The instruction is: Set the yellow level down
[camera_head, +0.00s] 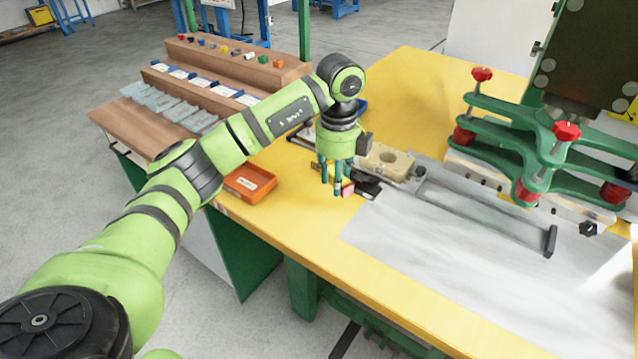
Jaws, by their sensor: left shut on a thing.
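My left gripper (336,186) hangs over the yellow table near its front edge, fingers pointing down. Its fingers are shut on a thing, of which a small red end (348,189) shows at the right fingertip. I take this for the yellow level; its yellow body is hidden or blends with the yellow tabletop. I cannot tell whether it touches the table. My right gripper is not in view.
An orange bin (249,184) stands left of the gripper. A beige block (385,163) on a metal fixture and a dark flat item lie just right of it. A green clamp frame (540,145) with red knobs stands further right. Yellow tabletop (300,215) is bare in front.

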